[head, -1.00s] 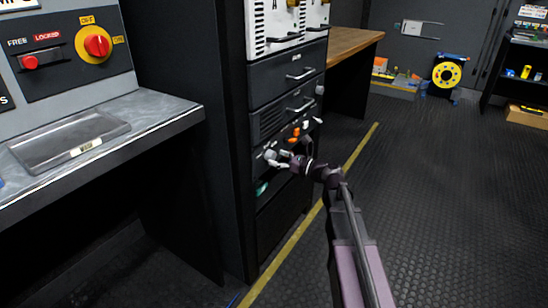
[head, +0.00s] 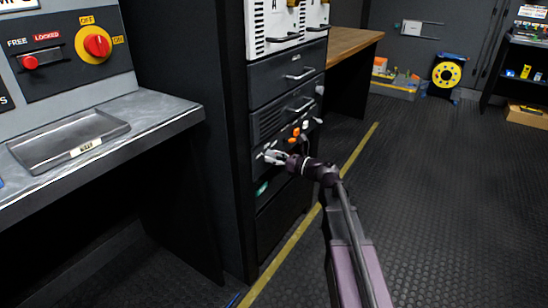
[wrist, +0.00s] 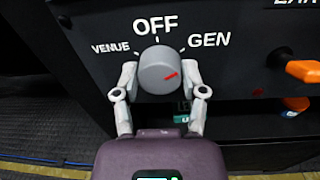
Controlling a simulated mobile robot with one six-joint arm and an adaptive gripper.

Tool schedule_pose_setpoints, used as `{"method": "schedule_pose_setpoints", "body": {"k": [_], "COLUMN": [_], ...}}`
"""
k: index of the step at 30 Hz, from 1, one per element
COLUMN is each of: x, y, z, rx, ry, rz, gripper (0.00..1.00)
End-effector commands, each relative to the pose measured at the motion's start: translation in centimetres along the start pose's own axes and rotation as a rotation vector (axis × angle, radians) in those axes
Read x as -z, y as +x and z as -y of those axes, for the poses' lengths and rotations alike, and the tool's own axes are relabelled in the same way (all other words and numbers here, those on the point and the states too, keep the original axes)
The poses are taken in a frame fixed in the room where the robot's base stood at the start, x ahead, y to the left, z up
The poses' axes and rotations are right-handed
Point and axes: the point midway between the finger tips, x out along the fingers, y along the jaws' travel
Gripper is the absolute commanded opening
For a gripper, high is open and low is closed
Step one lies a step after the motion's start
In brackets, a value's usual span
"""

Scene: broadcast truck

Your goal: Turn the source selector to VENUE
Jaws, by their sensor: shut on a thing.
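The source selector is a round grey knob (wrist: 158,72) on a black panel in the wrist view. Labels around it read VENUE at left, OFF at top and GEN at right. A red mark on its face points right and slightly up, on the GEN side. My gripper (wrist: 164,84) has one finger at each side of the knob and is shut on it. In the head view my gripper (head: 275,157) is at the rack front, and the knob cannot be made out there.
An orange handle (wrist: 303,71) sticks out to the right of the selector. The rack's drawers (head: 287,77) with handles are above. A grey counter (head: 150,117) with a tray (head: 70,140) stands at left. The floor (head: 440,200) at right is clear.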

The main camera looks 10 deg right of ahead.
Motion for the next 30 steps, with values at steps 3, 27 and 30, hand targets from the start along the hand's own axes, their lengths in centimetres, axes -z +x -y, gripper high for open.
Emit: {"method": "schedule_pose_setpoints", "body": {"k": [3,27,30], "x": [-0.02,-0.10,-0.09], "y": [0.09,0.14,0.14], "z": [0.01,-0.07,-0.08], "rx": [-0.001,0.001,0.002], "ry": [-0.009,-0.506,-0.601], "rz": [0.000,-0.023,-0.028], "gripper": [0.07,0.07,0.07]}}
